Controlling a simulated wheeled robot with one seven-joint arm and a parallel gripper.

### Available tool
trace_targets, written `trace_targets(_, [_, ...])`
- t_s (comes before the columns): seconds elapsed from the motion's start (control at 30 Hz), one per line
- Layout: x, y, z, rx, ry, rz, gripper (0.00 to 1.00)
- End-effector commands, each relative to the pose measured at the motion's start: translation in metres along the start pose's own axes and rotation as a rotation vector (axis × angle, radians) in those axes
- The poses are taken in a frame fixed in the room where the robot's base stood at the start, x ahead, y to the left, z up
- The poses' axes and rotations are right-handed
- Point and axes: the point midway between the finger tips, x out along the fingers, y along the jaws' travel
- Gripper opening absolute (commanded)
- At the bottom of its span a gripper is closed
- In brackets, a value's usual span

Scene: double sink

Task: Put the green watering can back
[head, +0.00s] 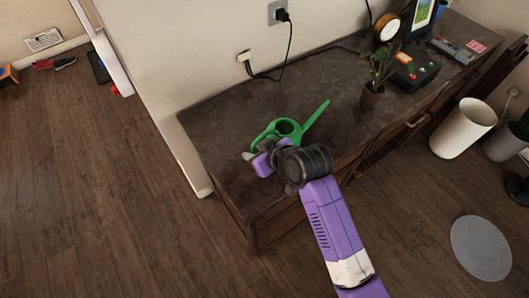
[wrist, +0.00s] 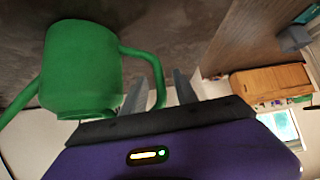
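The green watering can (head: 285,127) is at the left part of the dark desk top, its long spout pointing to the back right. In the wrist view its green body (wrist: 80,70) fills the left side, with the loop handle reaching right. My gripper (head: 252,157) is at the can's handle side, low over the desk. In the wrist view my gripper's grey fingers (wrist: 160,82) stand apart on either side of the handle, with a small gap showing at the right finger. Whether the can rests fully on the desk is hard to tell.
The dark desk (head: 225,112) has bare room left of and behind the can. A potted plant (head: 371,97) stands to the right, with a black-and-green device (head: 413,72) beyond. A white bin (head: 462,128) stands on the floor at right. A wall (head: 165,60) runs behind the desk.

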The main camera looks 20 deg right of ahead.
Motion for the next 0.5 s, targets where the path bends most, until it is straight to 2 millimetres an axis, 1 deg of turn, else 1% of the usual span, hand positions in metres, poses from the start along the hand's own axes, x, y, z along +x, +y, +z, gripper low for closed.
trace_targets(0.17, [-0.030, 0.000, 0.001, 0.001, 0.002, 0.001, 0.35])
trace_targets(0.4, [-0.079, 0.000, 0.001, 0.001, 0.001, 0.001, 0.35])
trace_targets(0.5, [-0.094, 0.000, 0.001, 0.001, 0.001, 0.001, 0.35])
